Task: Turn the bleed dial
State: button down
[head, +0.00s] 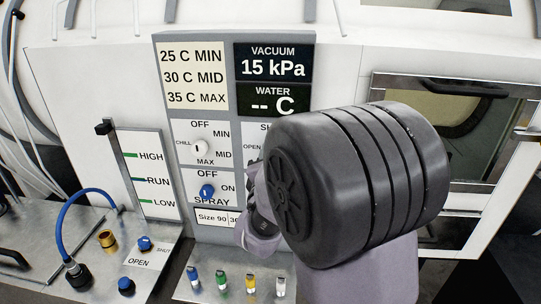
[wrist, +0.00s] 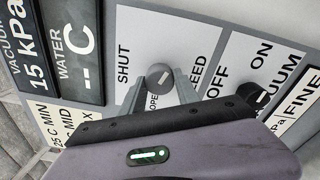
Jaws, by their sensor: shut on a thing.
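The bleed dial (wrist: 159,75) is a round grey knob with a pale line on its face. In the wrist view it sits on a white panel label with SHUT at its upper left, OPEN just below it and a partly covered "...EED" at its right. My gripper (wrist: 161,84) is shut on the dial, one grey finger on each side. In the head view the dial is hidden behind my arm, and only part of my gripper (head: 258,190) shows at the panel.
A dark vacuum knob (wrist: 253,95) is close on the right in the wrist view. In the head view the white chill dial (head: 198,148) and blue spray dial (head: 207,191) are left of my gripper. Coloured connectors (head: 221,280) stand below. A windowed door (head: 440,130) is at right.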

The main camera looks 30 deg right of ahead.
dwell(0.4)
jog(key=c, duration=0.9)
grip_release()
jog(key=b+v, duration=1.2)
jog(key=v, duration=0.5)
jog(key=shift+s, duration=0.2)
